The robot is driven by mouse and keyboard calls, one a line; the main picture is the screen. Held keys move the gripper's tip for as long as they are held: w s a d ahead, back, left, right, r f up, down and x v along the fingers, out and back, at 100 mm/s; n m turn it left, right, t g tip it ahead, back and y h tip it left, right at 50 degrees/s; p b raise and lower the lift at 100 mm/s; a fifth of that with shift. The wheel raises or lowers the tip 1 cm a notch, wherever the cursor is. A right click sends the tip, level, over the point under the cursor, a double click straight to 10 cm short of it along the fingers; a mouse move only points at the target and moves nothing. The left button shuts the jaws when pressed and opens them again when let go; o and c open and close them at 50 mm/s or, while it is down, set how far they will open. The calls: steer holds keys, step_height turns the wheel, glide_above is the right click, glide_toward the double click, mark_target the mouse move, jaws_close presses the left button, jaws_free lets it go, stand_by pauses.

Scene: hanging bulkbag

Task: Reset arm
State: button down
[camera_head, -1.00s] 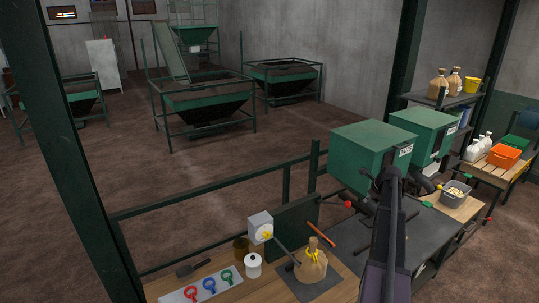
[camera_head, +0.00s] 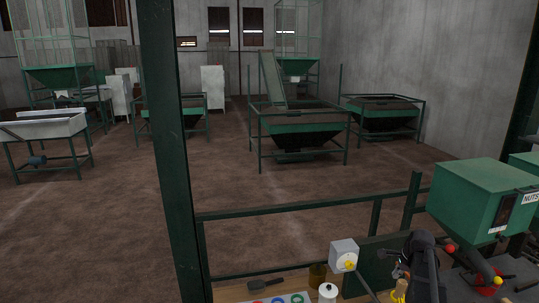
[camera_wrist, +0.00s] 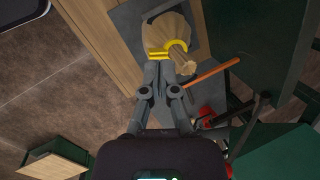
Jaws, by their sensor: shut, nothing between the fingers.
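My gripper (camera_wrist: 160,76) is shut and empty in the wrist view, its fingertips together. A small tan bag (camera_wrist: 165,29) with a yellow tie around its neck lies in view just beyond the fingertips, on a dark square plate (camera_wrist: 206,12). I cannot tell whether the fingertips touch it.
The wooden bench holds a white jar (camera_head: 328,292), a grey box with a yellow knob (camera_head: 344,255) and coloured rings on a white board. An orange rod (camera_wrist: 216,72) lies near the bag. A green NUTS hopper (camera_head: 484,199) stands right. Green rails edge the bench; open floor lies beyond.

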steer(key=s+a+f+n+g+b, duration=0.1)
steer(key=s+a+f+n+b, duration=0.3)
steer(key=a, duration=0.6)
steer(key=s+a+f+n+g+b, duration=0.1)
steer(key=s+a+f+n+b, duration=0.3)
steer(key=a+n, duration=0.5)
steer(key=s+a+f+n+g+h+b, duration=0.1)
steer(key=s+a+f+n+b, duration=0.4)
steer(key=a, duration=0.6)
steer(key=s+f+n, duration=0.1)
steer(key=s+f, duration=0.1)
steer(key=s, duration=0.1)
steer(key=shift+s+a+n, duration=0.3)
steer(key=shift+a+n, duration=0.1)
